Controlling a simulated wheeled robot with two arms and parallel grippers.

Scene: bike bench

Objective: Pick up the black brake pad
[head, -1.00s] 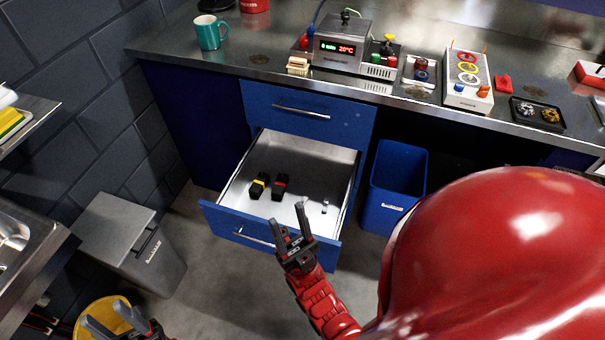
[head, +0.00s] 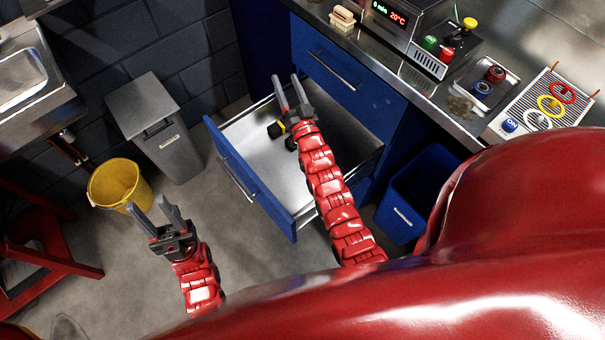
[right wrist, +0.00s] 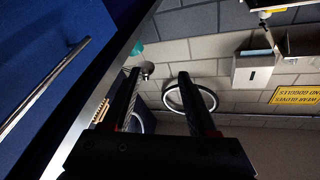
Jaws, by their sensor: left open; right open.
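Two small black blocks lie in the open drawer (head: 262,170). One, with a yellow band (head: 275,130), shows just left of my right arm. The other black block (head: 290,143) is mostly hidden behind that arm, and its band cannot be seen. I cannot tell which is the brake pad. My right gripper (head: 287,80) is open and empty above the drawer's back part, beyond the blocks. Its parted fingers also show in the right wrist view (right wrist: 156,75), facing the wall, with no block in sight. My left gripper (head: 148,203) is open and empty over the floor, left of the drawer.
The drawer's blue front (head: 236,172) juts out below a closed drawer (head: 335,68). A blue bin (head: 410,190) stands right of it. A grey bin (head: 165,125) and a yellow bucket (head: 117,183) stand to the left. The bench top with devices lies above.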

